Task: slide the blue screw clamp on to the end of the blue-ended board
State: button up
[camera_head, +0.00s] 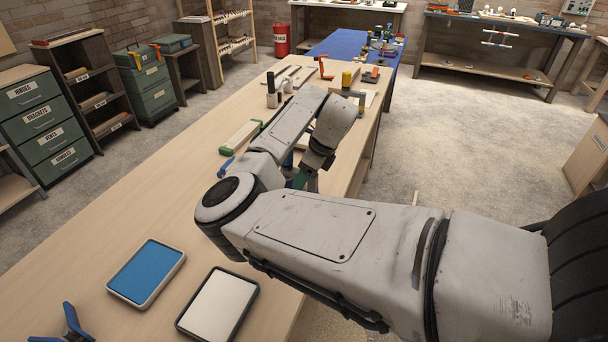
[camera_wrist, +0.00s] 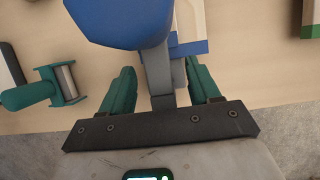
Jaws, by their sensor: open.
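The blue screw clamp shows in the wrist view as a large blue part (camera_wrist: 118,20) with a grey bar (camera_wrist: 161,75) running down between my fingers. My gripper (camera_wrist: 160,68) is open, with a teal finger on each side of that bar; contact is unclear. In the head view my gripper (camera_head: 303,181) is low over the bench, largely hidden by my arm. The blue-ended board (camera_wrist: 188,16) lies just beside and partly behind the clamp. Its blue end (camera_wrist: 190,48) is nearest me. I cannot tell whether the clamp's jaw is around the board.
A green-ended board (camera_head: 240,136) lies on the workbench (camera_head: 120,220). A teal-handled roller tool (camera_wrist: 40,92) is left of my gripper. A blue tray (camera_head: 147,272) and a white tray (camera_head: 217,305) are nearer. Bottles and tools stand farther along the bench.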

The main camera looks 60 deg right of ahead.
jog(key=b+v, duration=0.1)
jog(key=v, duration=0.9)
jog(key=shift+r, duration=0.3)
